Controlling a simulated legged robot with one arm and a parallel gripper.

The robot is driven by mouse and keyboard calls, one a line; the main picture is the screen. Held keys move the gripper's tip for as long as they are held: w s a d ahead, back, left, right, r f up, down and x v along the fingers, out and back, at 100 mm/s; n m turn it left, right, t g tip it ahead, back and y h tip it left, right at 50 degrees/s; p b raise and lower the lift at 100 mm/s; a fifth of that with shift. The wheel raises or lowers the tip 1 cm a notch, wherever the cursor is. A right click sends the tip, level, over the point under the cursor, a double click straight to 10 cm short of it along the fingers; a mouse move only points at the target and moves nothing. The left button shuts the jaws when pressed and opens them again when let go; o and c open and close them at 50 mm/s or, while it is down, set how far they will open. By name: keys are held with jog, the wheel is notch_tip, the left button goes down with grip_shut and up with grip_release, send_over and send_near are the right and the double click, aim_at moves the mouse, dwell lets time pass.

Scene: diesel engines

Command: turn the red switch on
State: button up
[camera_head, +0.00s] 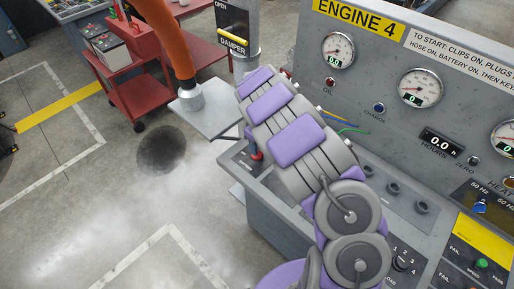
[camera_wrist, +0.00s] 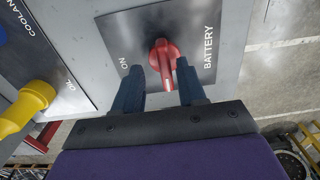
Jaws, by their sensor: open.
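The red switch (camera_wrist: 164,60) is a rotary knob on a dark plate (camera_wrist: 203,22) marked "BATTERY" and "ON" in the wrist view. Its handle points toward my gripper, not toward the "ON" mark at the left. My gripper (camera_wrist: 161,82) is open, with one blue-grey finger on each side of the handle. The right finger is very near the handle; I cannot tell whether it touches. In the head view, a small part of the red switch (camera_head: 256,155) shows past my purple and grey arm, which hides the gripper.
A yellow handle (camera_wrist: 27,106) on a "COOLANT" plate stands left of the switch. The "ENGINE 4" panel (camera_head: 395,75) with gauges rises beside my arm. A red cart (camera_head: 120,70) and an orange hose (camera_head: 168,40) are at the back left. Open floor lies left.

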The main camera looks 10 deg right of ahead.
jog(key=shift+d+f, duration=0.15)
jog(key=shift+f, duration=0.35)
jog(key=shift+a, duration=0.9)
jog(key=shift+c, duration=1.4)
jog(key=shift+d, duration=0.6)
jog(key=c, duration=0.4)
jog(key=shift+a, duration=0.15)
grip_shut()
